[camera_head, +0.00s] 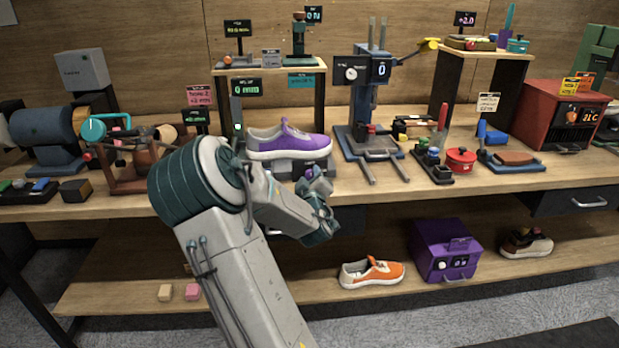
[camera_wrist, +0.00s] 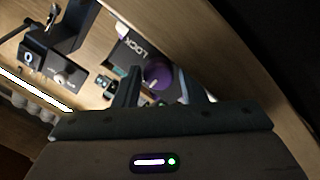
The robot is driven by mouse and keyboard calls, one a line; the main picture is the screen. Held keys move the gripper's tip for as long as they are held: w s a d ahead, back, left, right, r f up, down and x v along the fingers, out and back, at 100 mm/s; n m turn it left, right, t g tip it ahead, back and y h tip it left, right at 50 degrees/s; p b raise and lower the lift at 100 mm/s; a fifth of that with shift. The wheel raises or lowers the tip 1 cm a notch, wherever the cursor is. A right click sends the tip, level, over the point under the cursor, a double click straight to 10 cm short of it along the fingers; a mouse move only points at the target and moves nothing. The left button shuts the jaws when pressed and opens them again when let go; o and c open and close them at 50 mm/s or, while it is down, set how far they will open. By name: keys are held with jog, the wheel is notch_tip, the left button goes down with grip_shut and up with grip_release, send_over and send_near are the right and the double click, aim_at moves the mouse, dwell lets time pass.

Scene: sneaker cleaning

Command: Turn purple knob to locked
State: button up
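The round purple knob (camera_wrist: 158,74) shows in the wrist view beside a dark panel with the word LOCK (camera_wrist: 136,50). A small pale mark is on the knob; which setting it points to is too small to tell. My gripper (camera_wrist: 160,80) is open, its two dark fingers apart with the knob showing between them. I cannot tell whether either finger touches it. In the head view my gripper (camera_head: 318,205) is at the bench's front edge, just below the purple sneaker (camera_head: 288,142). My wrist mostly hides the knob's area there.
The sneaker sits on a low grey stand. A blue press (camera_head: 368,105) stands just right of it, and a wooden riser (camera_head: 265,72) stands behind. An orange sneaker (camera_head: 371,272) and a purple box (camera_head: 445,250) are on the lower shelf. The air before the bench is free.

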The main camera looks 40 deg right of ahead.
jog(key=shift+d, duration=0.1)
jog(key=c, duration=0.7)
jog(key=shift+s, duration=0.1)
jog(key=shift+f+m+b, duration=0.1)
jog(key=shift+m+b, duration=0.3)
jog(key=shift+b, duration=0.05)
jog(key=m+b, duration=0.2)
jog(key=b, duration=0.1)
jog(key=shift+f+m, duration=0.1)
jog(key=shift+m, duration=0.3)
jog(key=m+b, duration=0.4)
jog(key=b, duration=0.1)
jog(key=shift+y+b, duration=0.3)
jog(key=shift+b, duration=0.1)
jog(key=m+b, duration=0.5)
jog(key=shift+y+b, duration=0.3)
jog(key=shift+r+m+b, duration=0.2)
jog(key=shift+m+b, duration=0.75)
jog(key=shift+m, duration=1.35)
